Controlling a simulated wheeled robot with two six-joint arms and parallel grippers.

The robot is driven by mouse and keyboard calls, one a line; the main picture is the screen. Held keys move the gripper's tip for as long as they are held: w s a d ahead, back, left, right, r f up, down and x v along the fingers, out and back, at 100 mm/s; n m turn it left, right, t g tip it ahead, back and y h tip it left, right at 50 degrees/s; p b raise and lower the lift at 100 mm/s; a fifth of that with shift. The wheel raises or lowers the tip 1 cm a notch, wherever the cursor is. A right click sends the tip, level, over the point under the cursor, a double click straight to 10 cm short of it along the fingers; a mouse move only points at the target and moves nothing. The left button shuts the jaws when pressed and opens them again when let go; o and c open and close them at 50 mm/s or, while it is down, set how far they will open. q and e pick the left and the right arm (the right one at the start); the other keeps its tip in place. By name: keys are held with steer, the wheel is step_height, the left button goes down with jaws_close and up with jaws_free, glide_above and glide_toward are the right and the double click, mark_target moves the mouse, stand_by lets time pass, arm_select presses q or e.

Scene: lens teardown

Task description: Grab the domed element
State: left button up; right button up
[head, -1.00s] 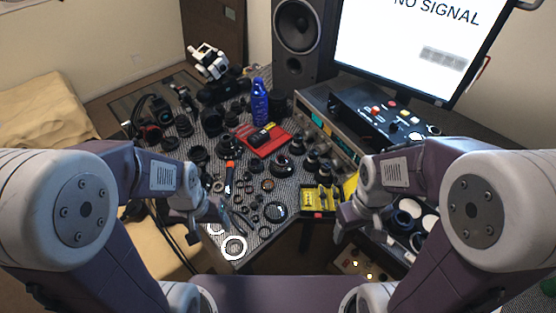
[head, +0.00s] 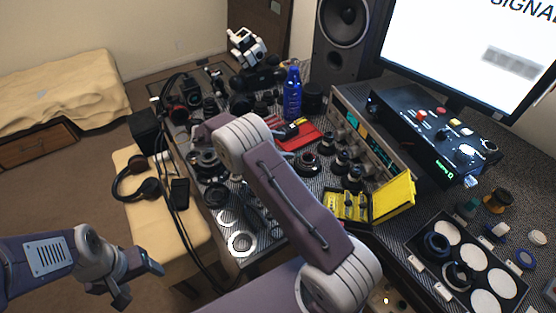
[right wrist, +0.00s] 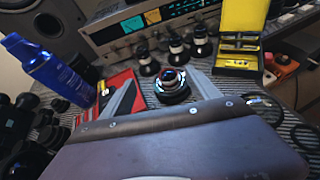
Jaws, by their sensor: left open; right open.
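A dark round lens part with a shiny domed glass top (right wrist: 172,77) stands upright on the grey mat in the right wrist view. It looks like the domed element, and it also shows in the head view (head: 307,162). My right gripper (right wrist: 163,86) is open, its two fingers spread to either side of this part on the near side; I cannot tell whether they touch it. In the head view my right arm hides most of that gripper. My left gripper (head: 140,281) is open and empty, low at the left, away from the table.
A blue bottle (right wrist: 45,70) and a red tray (right wrist: 116,80) are left of the part. Several small lens parts (right wrist: 147,61) stand behind it, before an instrument (right wrist: 130,37). An open yellow case (right wrist: 240,45) is at right. Dark lens parts crowd the table's left.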

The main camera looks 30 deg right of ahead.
glide_toward(306, 156)
steer(key=shift+a+f+n+b, duration=0.15)
steer(key=shift+f+n+b, duration=0.2)
steer(key=shift+f+n, duration=0.05)
steer(key=shift+r, duration=0.1)
steer(key=shift+d, duration=0.2)
steer(key=x, duration=0.8)
steer(key=shift+s+d, duration=0.1)
steer(key=shift+d, duration=0.35)
steer(key=shift+r, duration=0.15)
steer(key=shift+c, duration=1.2)
steer(key=c, duration=1.2)
steer(key=shift+r+p, duration=0.45)
steer(key=shift+r, duration=1.85)
steer(key=s+d+r, duration=0.1)
steer(key=s+r, duration=0.1)
steer(key=s, duration=0.1)
steer(key=s+d+r, duration=0.1)
steer(key=s+r, duration=0.1)
steer(key=s, duration=0.2)
steer(key=s+d+r+p, duration=0.1)
steer(key=s+d+r, duration=0.1)
steer(key=s, duration=0.2)
steer(key=shift+r, duration=0.2)
